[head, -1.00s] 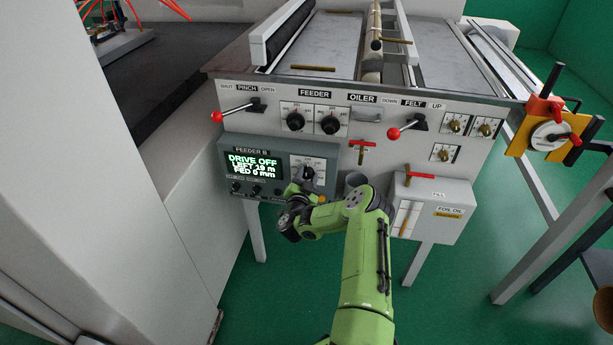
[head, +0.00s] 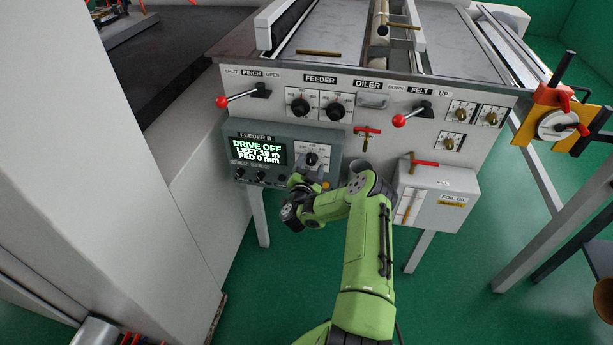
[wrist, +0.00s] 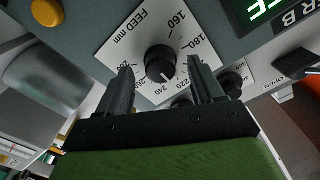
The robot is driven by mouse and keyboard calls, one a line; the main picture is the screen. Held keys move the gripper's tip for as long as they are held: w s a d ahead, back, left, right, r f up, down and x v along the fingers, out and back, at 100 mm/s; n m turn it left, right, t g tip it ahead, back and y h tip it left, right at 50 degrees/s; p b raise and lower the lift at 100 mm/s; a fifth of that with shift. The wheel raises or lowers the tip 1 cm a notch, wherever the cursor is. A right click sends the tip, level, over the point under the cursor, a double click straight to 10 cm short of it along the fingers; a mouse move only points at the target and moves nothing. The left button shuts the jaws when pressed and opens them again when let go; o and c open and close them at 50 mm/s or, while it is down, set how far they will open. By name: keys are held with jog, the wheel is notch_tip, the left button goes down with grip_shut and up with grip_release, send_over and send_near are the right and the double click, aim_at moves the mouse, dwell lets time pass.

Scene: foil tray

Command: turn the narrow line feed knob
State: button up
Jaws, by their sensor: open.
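The black feed knob (head: 311,158) sits on a white dial plate (head: 317,152) at the right of the grey FEEDER B box. In the wrist view the plate reads "FEED mm" around the knob (wrist: 160,62), whose white mark lies near 240. My gripper (head: 299,180) is just below and in front of the knob in the head view. In the wrist view my gripper's fingers (wrist: 161,72) are open, one on each side of the knob, with gaps beside it. No contact with the knob shows. The box's display (head: 258,151) reads DRIVE OFF, LEFT 19 m, FED 0 mm.
Two FEEDER knobs (head: 316,107) sit on the panel above the box. Red-ended levers (head: 400,120) and a red-handled valve (head: 367,130) stick out nearby. A yellow button (wrist: 47,12) is close to the dial plate. The foil oil box (head: 438,196) stands to the right.

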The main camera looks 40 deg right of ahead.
jog(key=p+v, duration=0.9)
jog(key=v, duration=0.3)
jog(key=shift+a+r, duration=0.2)
jog(key=shift+r, duration=0.25)
jog(key=shift+a+p, duration=0.1)
jog(key=shift+p, duration=0.95)
jog(key=p, duration=0.3)
jog(key=s+a+p, duration=0.1)
jog(key=p, duration=0.3)
jog(key=shift+s+a+f, duration=0.25)
jog(key=shift+s+f, duration=0.05)
